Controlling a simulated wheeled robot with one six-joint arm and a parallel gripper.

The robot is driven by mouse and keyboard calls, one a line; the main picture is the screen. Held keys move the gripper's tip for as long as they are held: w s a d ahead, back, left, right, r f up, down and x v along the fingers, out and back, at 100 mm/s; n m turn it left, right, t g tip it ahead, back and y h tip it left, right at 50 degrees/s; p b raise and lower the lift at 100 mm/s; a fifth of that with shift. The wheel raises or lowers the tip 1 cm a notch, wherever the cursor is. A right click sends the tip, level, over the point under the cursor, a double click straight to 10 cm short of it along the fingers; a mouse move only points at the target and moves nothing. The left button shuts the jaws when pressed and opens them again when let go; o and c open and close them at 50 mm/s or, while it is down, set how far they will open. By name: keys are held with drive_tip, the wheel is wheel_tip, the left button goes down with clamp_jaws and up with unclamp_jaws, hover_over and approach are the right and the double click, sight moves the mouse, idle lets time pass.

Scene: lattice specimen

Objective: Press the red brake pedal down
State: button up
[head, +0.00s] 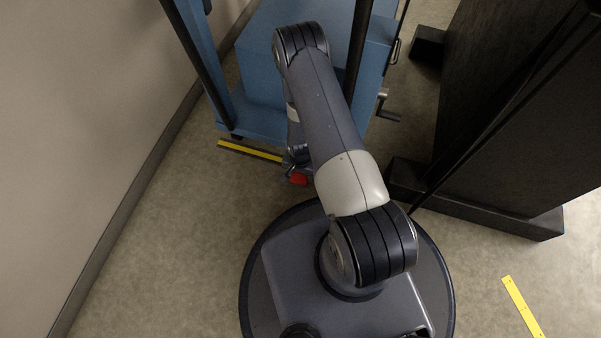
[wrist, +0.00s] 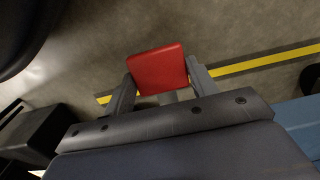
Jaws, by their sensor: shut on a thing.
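The red brake pedal (wrist: 158,69) is a square plate, seen in the wrist view between the two fingers of my gripper (wrist: 160,82). The fingers are at its left and right edges, shut on it. In the head view a small part of the red pedal (head: 299,179) shows low near the floor, beside my arm and in front of the blue cart (head: 255,120). My arm hides most of my gripper there. How far down the pedal is cannot be told.
A beige wall (head: 80,130) runs along the left. A large black cabinet-like structure (head: 510,110) with a wide base stands at the right. Yellow floor strips lie by the cart (head: 250,151) and at the lower right (head: 522,307). A crank handle (head: 385,108) sticks out from the cart's right side.

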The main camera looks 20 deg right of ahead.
sight(300, 176)
drive_tip(key=shift+s+f+b, duration=0.2)
drive_tip(key=shift+f+b, duration=0.3)
drive_tip(key=shift+f, duration=0.25)
drive_tip(key=o, duration=1.4)
drive_tip(key=shift+w, duration=0.1)
drive_tip(key=shift+r, duration=0.1)
wheel_tip(300, 176, up, 11)
drive_tip(key=p, duration=0.4)
drive_tip(key=shift+f, duration=0.25)
wheel_tip(300, 176, down, 10)
drive_tip(key=b, duration=0.3)
drive_tip(key=shift+r, duration=0.15)
